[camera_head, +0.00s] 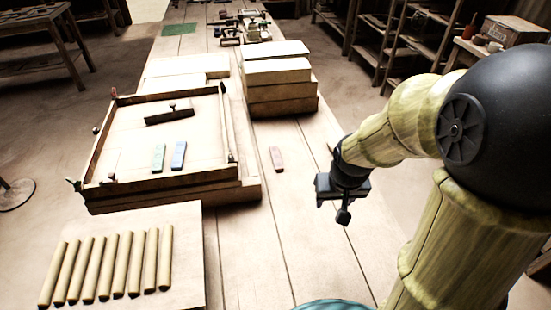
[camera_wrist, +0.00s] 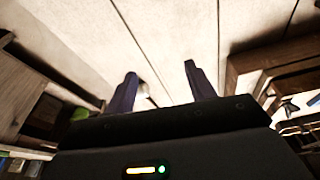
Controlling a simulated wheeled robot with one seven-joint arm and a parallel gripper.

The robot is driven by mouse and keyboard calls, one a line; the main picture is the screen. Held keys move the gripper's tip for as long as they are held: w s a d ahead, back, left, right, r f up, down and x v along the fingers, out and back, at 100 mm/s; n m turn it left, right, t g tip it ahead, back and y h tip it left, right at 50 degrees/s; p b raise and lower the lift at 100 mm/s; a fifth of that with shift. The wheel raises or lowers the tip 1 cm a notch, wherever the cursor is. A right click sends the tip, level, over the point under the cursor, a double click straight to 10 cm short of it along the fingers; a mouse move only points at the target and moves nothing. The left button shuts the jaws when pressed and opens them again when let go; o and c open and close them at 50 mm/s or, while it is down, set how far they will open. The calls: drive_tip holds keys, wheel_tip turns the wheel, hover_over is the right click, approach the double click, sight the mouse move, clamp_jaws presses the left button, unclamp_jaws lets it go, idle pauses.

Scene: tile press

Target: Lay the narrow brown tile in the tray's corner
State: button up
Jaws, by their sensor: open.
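A narrow reddish-brown tile (camera_head: 276,159) lies flat on the bench, right of the tray. The wooden tray (camera_head: 150,183) has raised edges. A pale green tile (camera_head: 158,157) and a blue tile (camera_head: 179,155) lie inside it near its front edge. A dark brown bar with a knob (camera_head: 170,115) lies further back in the tray. My gripper (camera_head: 343,205) hangs right of the reddish-brown tile, apart from it. In the wrist view its two fingers (camera_wrist: 160,83) stand apart. No tile is clearly visible between them.
Several tan rods (camera_head: 105,265) lie in a row on a pale board at the front left. Stacked wooden blocks (camera_head: 280,90) stand behind the reddish-brown tile. Small tools (camera_head: 245,28) and a green mat (camera_head: 180,29) are at the far end. The bench front of the tile is clear.

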drive_tip(key=w+a+n, duration=0.1)
drive_tip(key=w+a, duration=0.5)
drive_tip(key=w, duration=0.6)
drive_tip(key=w+a+t+p, duration=0.1)
drive_tip(key=w+a, duration=0.5)
drive_tip(key=w, duration=0.6)
drive_tip(key=shift+w+r+n+y, duration=0.15)
drive_tip(key=shift+w+n+y, duration=0.25)
hover_over(279, 163)
wheel_tip(279, 163, down, 11)
drive_tip(key=shift+a+f, duration=0.1)
drive_tip(key=shift+a, duration=0.05)
drive_tip(key=shift+w+d, duration=0.1)
drive_tip(key=shift+d, duration=0.1)
drive_tip(key=shift+t, duration=0.3)
drive_tip(key=shift+a, duration=0.1)
